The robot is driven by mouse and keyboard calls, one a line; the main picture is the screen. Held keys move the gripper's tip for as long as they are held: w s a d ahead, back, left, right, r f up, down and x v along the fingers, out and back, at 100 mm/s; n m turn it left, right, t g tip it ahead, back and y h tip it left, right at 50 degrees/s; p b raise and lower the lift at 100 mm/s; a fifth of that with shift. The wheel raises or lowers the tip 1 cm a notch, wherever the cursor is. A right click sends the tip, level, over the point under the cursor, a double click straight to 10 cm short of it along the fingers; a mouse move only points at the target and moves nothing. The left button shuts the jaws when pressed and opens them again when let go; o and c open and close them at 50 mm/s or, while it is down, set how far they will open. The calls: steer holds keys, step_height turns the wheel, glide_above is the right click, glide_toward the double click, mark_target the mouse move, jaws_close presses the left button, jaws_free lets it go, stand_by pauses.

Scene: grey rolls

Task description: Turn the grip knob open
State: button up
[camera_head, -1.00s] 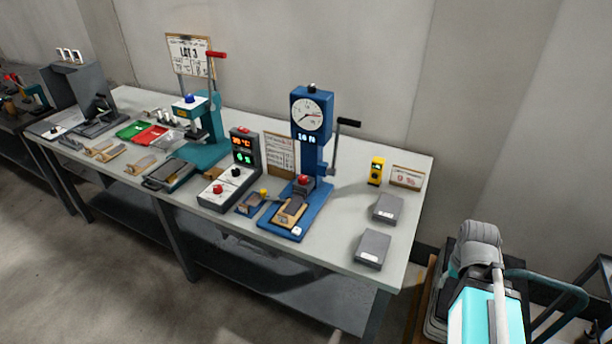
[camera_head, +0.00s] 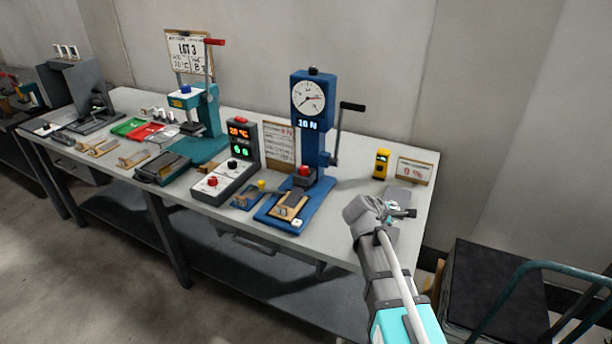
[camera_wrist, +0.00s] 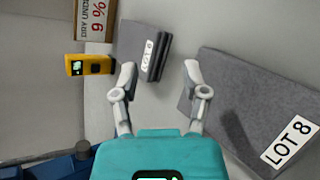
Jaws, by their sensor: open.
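A blue press (camera_head: 318,130) with a round dial and a black crank stands right of the table's middle. A red knob (camera_head: 303,171) sits low on its front, above a tan block (camera_head: 288,205) on its blue base. A small blue fixture with a yellow knob (camera_head: 262,185) stands just left of that base. I cannot tell which knob is the grip knob. My gripper (camera_head: 404,212) is over the table's right end, right of the press and apart from it. In the wrist view my gripper (camera_wrist: 162,78) is open and empty, its fingers spread.
Grey pads labelled LOT 6 (camera_wrist: 143,45) and LOT 8 (camera_wrist: 250,110) lie below my gripper. A yellow device (camera_head: 382,163) and a framed sign (camera_head: 414,170) stand behind. A control box (camera_head: 225,180) and a teal press (camera_head: 205,125) are farther left. A cart (camera_head: 490,285) stands at right.

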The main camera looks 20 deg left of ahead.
mark_target(303, 171)
steer(key=a+n+t+y+b, duration=0.1)
steer(key=a+n, duration=0.2)
steer(key=a, duration=0.2)
steer(key=w+a+n+t+b, duration=0.1)
steer(key=a+n+t+b, duration=0.1)
steer(key=a, duration=0.4)
steer(key=a+n+t+y+b, duration=0.1)
steer(key=a+n+t, duration=0.1)
steer(key=a+n, duration=0.2)
steer(key=shift+w+a+r+n+y+b, duration=0.1)
steer(key=shift+w+a+n+y+b, duration=0.05)
steer(key=shift+a, duration=0.45)
steer(key=shift+w+a+n+y+b, duration=0.15)
steer(key=shift+a, duration=0.4)
steer(key=s+a+n+t+y+b, duration=0.1)
steer(key=a+n, duration=0.2)
steer(key=a, duration=0.1)
steer(key=s+a+n+t+y+b, duration=0.1)
steer(key=a+n+y, duration=0.1)
steer(key=a, duration=0.3)
steer(key=s+a+r+n+y+b, duration=0.1)
steer(key=a+n, duration=0.2)
steer(key=a, duration=0.2)
steer(key=shift+s+r+n+t+y, duration=0.1)
steer(key=shift+s+n+t+y, duration=0.1)
steer(key=shift+n+t+y, duration=0.15)
steer(key=shift+w, duration=0.1)
